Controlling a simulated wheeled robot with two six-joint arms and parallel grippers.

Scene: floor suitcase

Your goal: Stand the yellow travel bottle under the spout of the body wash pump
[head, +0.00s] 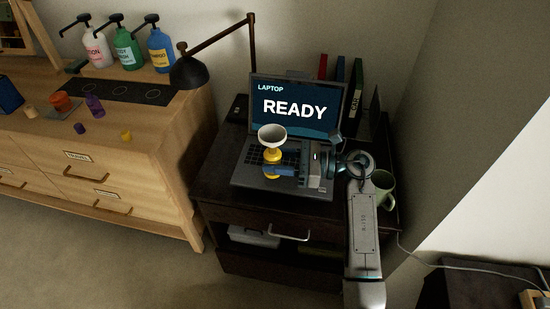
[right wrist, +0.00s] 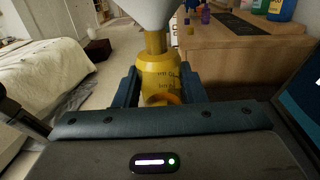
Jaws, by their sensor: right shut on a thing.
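My right gripper (head: 282,171) is shut on the yellow travel bottle (head: 272,155), which it holds upright in front of the laptop. A pale funnel (head: 272,136) sits in the top of the bottle. In the right wrist view the bottle (right wrist: 160,75) stands between the two fingers, with the funnel (right wrist: 150,12) above. Three pump bottles stand at the back of the wooden dresser: a white one (head: 95,48), a green one (head: 126,50) and a blue one (head: 160,52). Their labels are too small to read surely. My left gripper is not in view.
The dresser top (head: 170,112) holds a dark mat (head: 118,91), an orange pot (head: 64,103), a purple bottle (head: 95,106) and small caps. A black lamp (head: 190,73) leans between dresser and laptop (head: 300,105). A green mug (head: 385,192) stands beside my right arm.

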